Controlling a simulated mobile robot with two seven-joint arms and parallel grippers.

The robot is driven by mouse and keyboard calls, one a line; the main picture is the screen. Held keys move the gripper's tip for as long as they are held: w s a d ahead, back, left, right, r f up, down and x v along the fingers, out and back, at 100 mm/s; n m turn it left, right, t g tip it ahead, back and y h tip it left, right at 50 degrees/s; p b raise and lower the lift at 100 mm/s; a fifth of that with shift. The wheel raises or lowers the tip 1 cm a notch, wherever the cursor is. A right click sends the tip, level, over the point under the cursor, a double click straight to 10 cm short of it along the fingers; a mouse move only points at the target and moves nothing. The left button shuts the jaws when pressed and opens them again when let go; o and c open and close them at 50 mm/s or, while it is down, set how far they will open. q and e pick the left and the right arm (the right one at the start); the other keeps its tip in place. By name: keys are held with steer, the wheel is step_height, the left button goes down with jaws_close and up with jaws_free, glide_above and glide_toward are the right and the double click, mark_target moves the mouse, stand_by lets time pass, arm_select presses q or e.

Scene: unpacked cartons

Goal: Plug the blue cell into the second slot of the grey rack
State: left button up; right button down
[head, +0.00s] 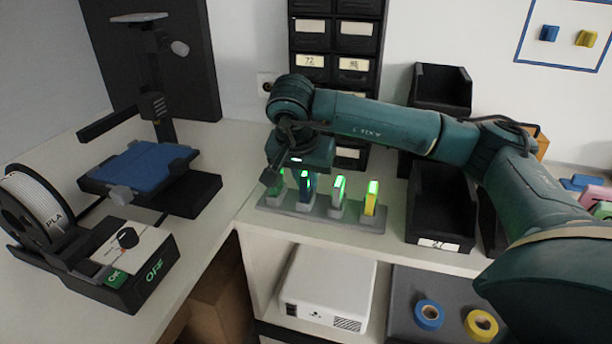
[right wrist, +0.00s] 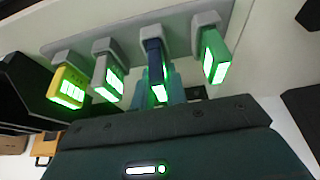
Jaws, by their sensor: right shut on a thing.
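The grey rack (head: 312,213) stands near the front edge of the white worktop, with a row of cells upright in its sockets. The blue cell (head: 306,184) is at the second socket from the left in the head view, its lit green face showing; it also shows in the right wrist view (right wrist: 154,62), lined up with its grey socket. My right gripper (head: 302,172) points down over it and is shut on it. The fingertips are partly hidden, and I cannot tell how deep the cell sits. My left gripper is out of view.
A black bin (head: 440,212) is right of the rack. A 3D printer (head: 146,170) is at left.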

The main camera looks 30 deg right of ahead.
steer(key=shift+f+b, duration=0.35)
steer(key=shift+f, duration=0.15)
steer(key=c, duration=1.3)
jaws_free()
steer(key=shift+c, duration=0.2)
